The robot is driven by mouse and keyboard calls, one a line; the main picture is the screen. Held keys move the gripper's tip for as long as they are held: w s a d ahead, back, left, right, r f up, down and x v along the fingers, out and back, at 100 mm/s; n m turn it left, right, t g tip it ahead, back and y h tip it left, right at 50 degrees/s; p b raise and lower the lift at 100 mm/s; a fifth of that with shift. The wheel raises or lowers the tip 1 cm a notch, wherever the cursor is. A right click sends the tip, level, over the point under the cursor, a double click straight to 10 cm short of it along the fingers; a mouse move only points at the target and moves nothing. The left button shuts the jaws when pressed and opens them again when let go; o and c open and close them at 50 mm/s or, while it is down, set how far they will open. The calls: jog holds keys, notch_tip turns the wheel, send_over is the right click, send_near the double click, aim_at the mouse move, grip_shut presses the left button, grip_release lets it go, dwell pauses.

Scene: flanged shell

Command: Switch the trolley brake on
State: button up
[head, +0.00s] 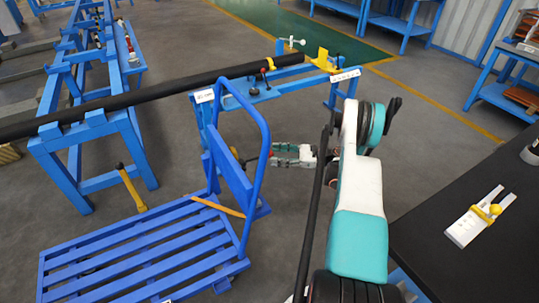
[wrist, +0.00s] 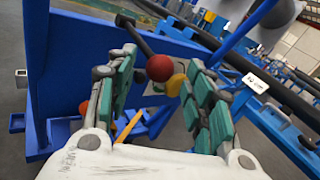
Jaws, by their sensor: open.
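The blue trolley (head: 130,255) stands at lower left in the head view, with a slatted deck and a bent tube handle (head: 267,140). In the wrist view a lever with a red ball knob (wrist: 159,67) on a dark rod shows between my fingertips, in front of a blue panel (wrist: 75,70). A yellow rounded part (wrist: 176,84) sits just beside the ball. My gripper (wrist: 163,60) is open, one finger on each side of the knob; I cannot tell whether either touches it.
A long black pipe (head: 180,90) rests on blue stands (head: 90,150) behind the trolley. A yellow lever (head: 130,187) stands on the floor side left of the handle. A dark table (head: 470,220) with a caliper-like tool (head: 478,216) is at right. Grey floor lies between.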

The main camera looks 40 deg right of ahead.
jog(key=shift+b+x, duration=0.4)
jog(key=shift+x, duration=1.55)
jog(key=shift+c, duration=0.6)
grip_shut()
